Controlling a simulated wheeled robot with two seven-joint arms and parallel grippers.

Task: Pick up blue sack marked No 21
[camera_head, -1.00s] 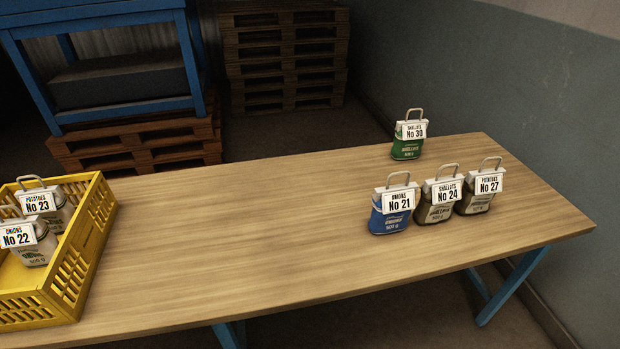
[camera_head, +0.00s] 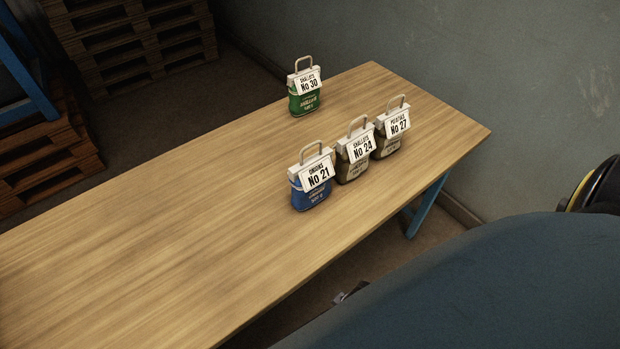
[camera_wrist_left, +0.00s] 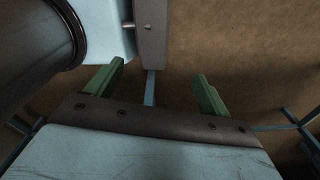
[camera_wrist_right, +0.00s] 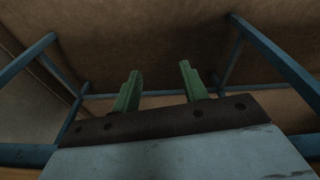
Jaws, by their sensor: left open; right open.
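The blue sack marked No 21 (camera_head: 311,192) stands upright on the wooden table (camera_head: 170,235) in the head view, with a grey loop handle on top and a white label reading onions. It is the nearest of a row of three sacks. My left gripper (camera_wrist_left: 157,88) shows in its wrist view with green fingers apart and nothing between them. My right gripper (camera_wrist_right: 158,82) shows in its wrist view, also open and empty. Neither gripper shows in the head view, and no sack shows in the wrist views.
Brown sacks No 24 (camera_head: 352,170) and No 27 (camera_head: 388,145) stand close behind No 21 to the right. A green sack No 30 (camera_head: 305,100) stands apart near the far edge. The table's left part is clear. A grey-blue wall (camera_head: 440,60) rises behind.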

